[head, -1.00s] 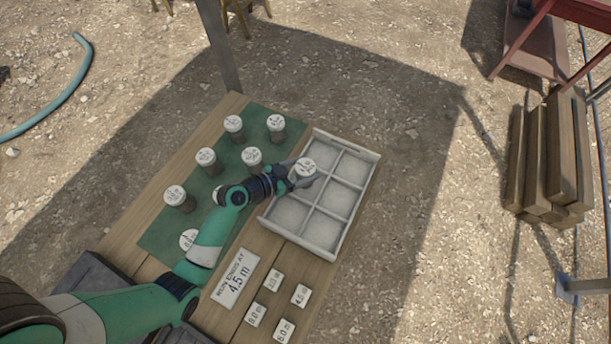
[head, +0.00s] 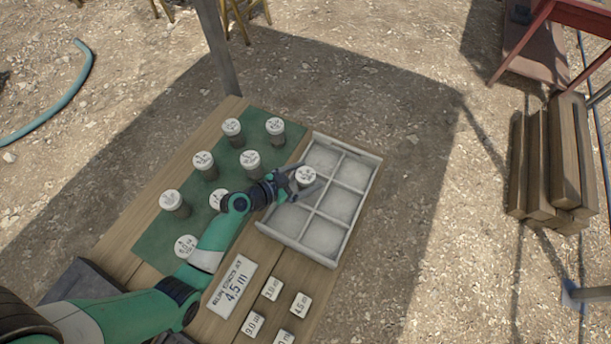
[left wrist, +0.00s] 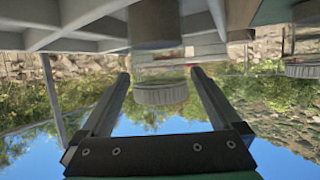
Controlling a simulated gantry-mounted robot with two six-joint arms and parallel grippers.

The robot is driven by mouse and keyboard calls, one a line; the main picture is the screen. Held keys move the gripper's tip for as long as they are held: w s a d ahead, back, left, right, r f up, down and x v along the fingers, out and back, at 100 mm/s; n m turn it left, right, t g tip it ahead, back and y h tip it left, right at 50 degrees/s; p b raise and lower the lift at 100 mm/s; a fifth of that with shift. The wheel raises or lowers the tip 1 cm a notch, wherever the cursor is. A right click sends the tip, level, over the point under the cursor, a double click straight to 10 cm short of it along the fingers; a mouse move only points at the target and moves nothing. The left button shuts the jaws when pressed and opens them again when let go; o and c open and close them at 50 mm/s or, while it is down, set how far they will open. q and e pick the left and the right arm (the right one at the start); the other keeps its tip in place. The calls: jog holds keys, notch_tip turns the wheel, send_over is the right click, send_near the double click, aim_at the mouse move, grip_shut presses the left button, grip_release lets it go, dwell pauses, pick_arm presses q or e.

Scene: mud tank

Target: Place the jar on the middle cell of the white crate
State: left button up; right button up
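The jar (head: 305,175), with a white lid and a brown lower part, stands upright in the middle cell of the left column of the white crate (head: 345,240). My left gripper (head: 304,184) is open, with a finger on each side of the jar. In the left wrist view, which is upside down, the jar (left wrist: 160,92) shows between the spread fingers (left wrist: 160,78), with gaps on both sides. The crate's dividers (left wrist: 85,25) show along the top there. My right gripper is not in view.
Several similar jars (head: 250,160) stand on a green mat (head: 148,245) left of the crate. A label plate (head: 232,287) and small number tiles (head: 272,289) lie on the wooden table near the front. The other crate cells look empty.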

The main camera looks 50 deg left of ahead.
pick_arm(q)
jog(key=shift+r, duration=0.1)
jog(key=shift+s+r+p, duration=0.15)
jog(key=shift+r+p, duration=0.05)
jog(key=shift+p, duration=0.1)
jog(key=p+v, duration=0.3)
jog(key=v, duration=0.8)
jog(key=shift+s, duration=0.35)
